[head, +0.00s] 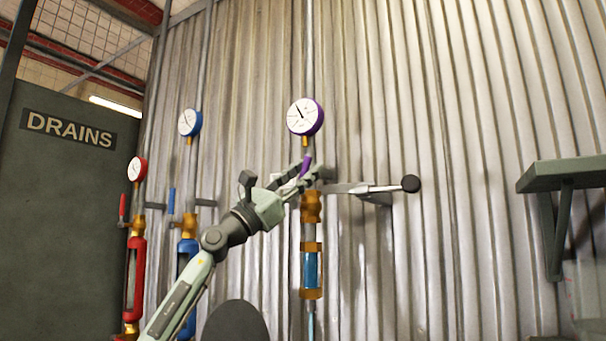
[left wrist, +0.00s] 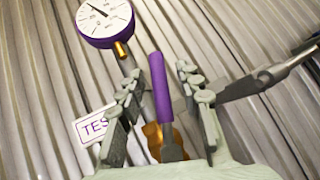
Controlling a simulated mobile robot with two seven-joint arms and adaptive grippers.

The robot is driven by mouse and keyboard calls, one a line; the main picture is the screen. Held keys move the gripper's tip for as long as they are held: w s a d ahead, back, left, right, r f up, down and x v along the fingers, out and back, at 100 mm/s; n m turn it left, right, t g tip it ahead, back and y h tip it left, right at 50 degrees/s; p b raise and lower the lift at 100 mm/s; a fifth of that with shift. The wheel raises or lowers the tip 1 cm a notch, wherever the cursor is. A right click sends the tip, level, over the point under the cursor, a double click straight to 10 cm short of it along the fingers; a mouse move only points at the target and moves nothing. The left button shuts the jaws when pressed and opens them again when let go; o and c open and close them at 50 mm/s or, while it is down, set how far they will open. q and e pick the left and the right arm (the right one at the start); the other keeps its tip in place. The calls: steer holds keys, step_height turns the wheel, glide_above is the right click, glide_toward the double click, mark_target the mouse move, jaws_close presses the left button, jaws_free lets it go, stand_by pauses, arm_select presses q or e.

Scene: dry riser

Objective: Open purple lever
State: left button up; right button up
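The purple lever (head: 306,165) stands roughly upright on the middle pipe, above a brass valve body (head: 311,207) and below a purple-rimmed gauge (head: 305,117). My left gripper (head: 303,176) is at the lever, partly covering it in the head view. In the left wrist view the purple lever (left wrist: 160,88) stands between the two fingers of my left gripper (left wrist: 160,75). The fingers are apart, with a visible gap on each side of the lever. The purple-rimmed gauge also shows there (left wrist: 104,18). My right gripper is in neither view.
A green shelf (head: 565,174) juts out at right. A label (left wrist: 92,128) is left of the fingers.

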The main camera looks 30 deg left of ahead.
arm_select(q)
steer(key=shift+s+f, duration=0.1)
steer(key=v, duration=1.2)
